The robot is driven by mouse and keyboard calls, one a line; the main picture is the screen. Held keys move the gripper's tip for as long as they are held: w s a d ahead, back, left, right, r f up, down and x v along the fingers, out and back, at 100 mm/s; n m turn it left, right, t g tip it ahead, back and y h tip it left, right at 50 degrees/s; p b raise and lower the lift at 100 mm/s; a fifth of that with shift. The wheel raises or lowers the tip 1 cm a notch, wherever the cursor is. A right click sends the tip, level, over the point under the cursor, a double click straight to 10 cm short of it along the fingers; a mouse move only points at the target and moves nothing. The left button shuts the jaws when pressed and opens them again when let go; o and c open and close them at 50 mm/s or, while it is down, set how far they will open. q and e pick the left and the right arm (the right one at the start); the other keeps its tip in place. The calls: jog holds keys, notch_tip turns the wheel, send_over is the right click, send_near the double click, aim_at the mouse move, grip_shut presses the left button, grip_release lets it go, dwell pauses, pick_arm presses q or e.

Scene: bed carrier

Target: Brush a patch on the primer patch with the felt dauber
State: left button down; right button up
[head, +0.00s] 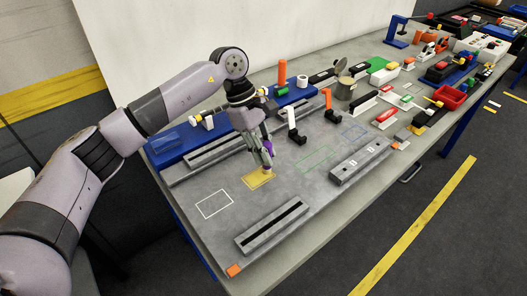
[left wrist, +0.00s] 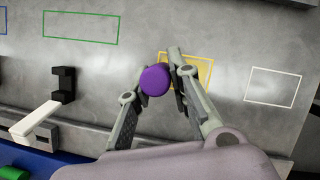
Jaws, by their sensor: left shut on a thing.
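My left gripper (head: 266,155) is shut on the felt dauber, whose purple part (head: 269,145) shows beside the fingers. In the left wrist view the dauber's round purple end (left wrist: 155,81) sits between the fingertips (left wrist: 176,72). The yellow rectangle (left wrist: 205,72) is partly hidden by the fingers in the wrist view. I cannot tell whether the tip touches the board. My right gripper is out of view.
A white outline (head: 214,204) lies left of the yellow rectangle, a green outline (head: 318,159) to its right. A slotted grey bar (head: 271,228) lies in front, another grey block (head: 361,160) at right. A black bracket (head: 297,137) stands behind. Tools and bins crowd the far end.

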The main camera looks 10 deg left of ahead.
pick_arm(q)
jog(key=shift+a, duration=0.1)
jog(key=shift+s+a, duration=0.5)
jog(key=shift+s, duration=0.25)
jog(key=shift+s+a, duration=0.1)
jog(key=shift+s+a+b, duration=0.4)
jog(key=shift+s+a, duration=0.05)
jog(key=shift+s, duration=0.15)
jog(key=shift+s+a, duration=0.5)
jog(key=shift+s, duration=0.2)
jog(key=shift+w+b, duration=0.1)
jog(key=shift+b, duration=0.2)
jog(key=shift+w+d, duration=0.55)
jog(key=shift+w, duration=0.1)
